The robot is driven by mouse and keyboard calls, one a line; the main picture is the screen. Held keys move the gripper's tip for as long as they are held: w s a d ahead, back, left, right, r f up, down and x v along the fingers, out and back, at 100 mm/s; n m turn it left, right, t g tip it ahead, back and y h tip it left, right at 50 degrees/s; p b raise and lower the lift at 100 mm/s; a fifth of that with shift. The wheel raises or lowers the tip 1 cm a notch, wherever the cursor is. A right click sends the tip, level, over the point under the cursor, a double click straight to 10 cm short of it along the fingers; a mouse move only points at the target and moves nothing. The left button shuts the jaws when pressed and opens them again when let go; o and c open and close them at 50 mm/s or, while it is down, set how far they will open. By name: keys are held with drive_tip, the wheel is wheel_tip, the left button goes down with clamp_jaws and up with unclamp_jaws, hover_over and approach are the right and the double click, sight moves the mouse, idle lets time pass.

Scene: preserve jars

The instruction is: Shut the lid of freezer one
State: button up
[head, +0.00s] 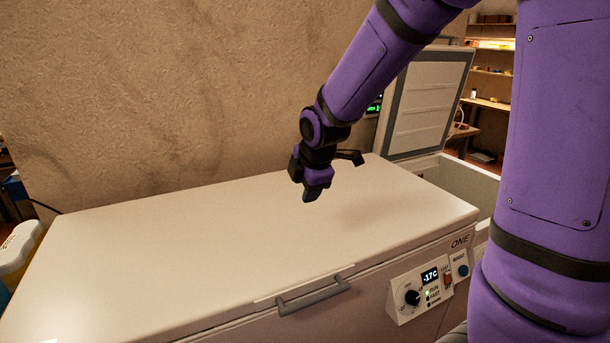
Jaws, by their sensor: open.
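Freezer one (461,241) is a white chest freezer marked "ONE", filling the lower middle of the head view. Its white lid (190,245) lies flat across the top and looks down on the body. A grey handle (313,296) sits at the lid's front edge. A control panel (425,289) on the front shows a reading that looks like -17C. My gripper (333,172) is above the back right part of the lid, with its fingers apart and nothing between them. Whether a fingertip touches the lid I cannot tell.
A second chest freezer (470,176) stands behind to the right with its lid (425,100) raised. A plain wall (170,90) runs behind freezer one. Shelves (492,60) stand at the far right. A yellow and white container (18,250) is at the left edge.

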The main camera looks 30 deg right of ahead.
drive_tip(key=shift+w+r, duration=0.35)
drive_tip(key=shift+r, duration=0.35)
drive_tip(key=s+r+m, duration=0.3)
drive_tip(key=s+m, duration=0.3)
drive_tip(key=s, duration=0.2)
drive_tip(key=s+d+r+m, duration=0.1)
drive_tip(key=s+r+m, duration=0.3)
drive_tip(key=s, duration=0.5)
drive_tip(key=s+r+m, duration=0.4)
drive_tip(key=s+m, duration=0.4)
drive_tip(key=shift+s+d+r, duration=0.2)
drive_tip(key=shift+d+r, duration=0.05)
drive_tip(key=shift+d, duration=0.15)
